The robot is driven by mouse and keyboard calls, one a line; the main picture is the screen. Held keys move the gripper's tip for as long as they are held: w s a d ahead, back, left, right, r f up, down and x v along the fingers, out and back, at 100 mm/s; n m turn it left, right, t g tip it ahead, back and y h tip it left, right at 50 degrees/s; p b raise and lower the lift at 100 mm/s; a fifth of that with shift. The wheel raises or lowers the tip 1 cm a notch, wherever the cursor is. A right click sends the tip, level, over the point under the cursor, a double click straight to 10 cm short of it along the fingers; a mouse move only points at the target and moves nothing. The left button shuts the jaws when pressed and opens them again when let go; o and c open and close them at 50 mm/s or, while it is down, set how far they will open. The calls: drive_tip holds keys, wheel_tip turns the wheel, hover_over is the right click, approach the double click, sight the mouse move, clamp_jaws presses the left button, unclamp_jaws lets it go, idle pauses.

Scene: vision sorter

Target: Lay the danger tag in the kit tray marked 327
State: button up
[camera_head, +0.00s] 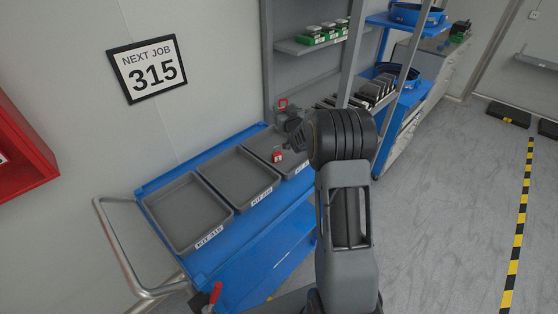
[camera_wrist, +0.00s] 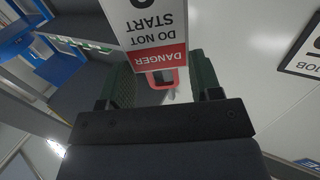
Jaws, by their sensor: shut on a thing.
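The danger tag (camera_wrist: 157,35) is white with a red DANGER band and the words DO NOT START, upside down in the wrist view. My gripper (camera_wrist: 163,84) is shut on it, with a red loop between the fingers. In the head view my gripper (camera_head: 289,124) is above the back tray. Three grey kit trays lie in a row on a blue cart: a front tray (camera_head: 190,247), a middle tray (camera_head: 232,207) and a back tray (camera_head: 262,140). Their labels are too small to read surely; my arm partly covers the back one's. A small red-and-white thing (camera_head: 278,155) shows at the back tray, unclear.
The blue cart (camera_head: 150,187) has a metal handle (camera_head: 110,240) at left. A sign on the wall (camera_head: 147,69) reads NEXT JOB 315. Grey shelving (camera_head: 300,46) with green and dark items stands behind. A red box (camera_head: 22,150) is at far left.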

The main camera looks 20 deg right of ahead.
wheel_tip(320, 180, down, 8)
drive_tip(key=b, duration=0.2)
drive_tip(key=shift+f, duration=0.25)
idle(0.4)
drive_tip(key=o, duration=1)
drive_tip(key=s+a+r+b, duration=0.1)
drive_tip(key=s+r, duration=0.3)
drive_tip(key=s+r+b, duration=0.1)
drive_tip(key=s+r, duration=0.3)
drive_tip(key=s, duration=0.1)
drive_tip(key=s+a+r+b, duration=0.1)
drive_tip(key=s+r, duration=0.3)
drive_tip(key=r, duration=0.1)
drive_tip(key=shift+s+a+b, duration=0.35)
drive_tip(key=shift+s, duration=0.05)
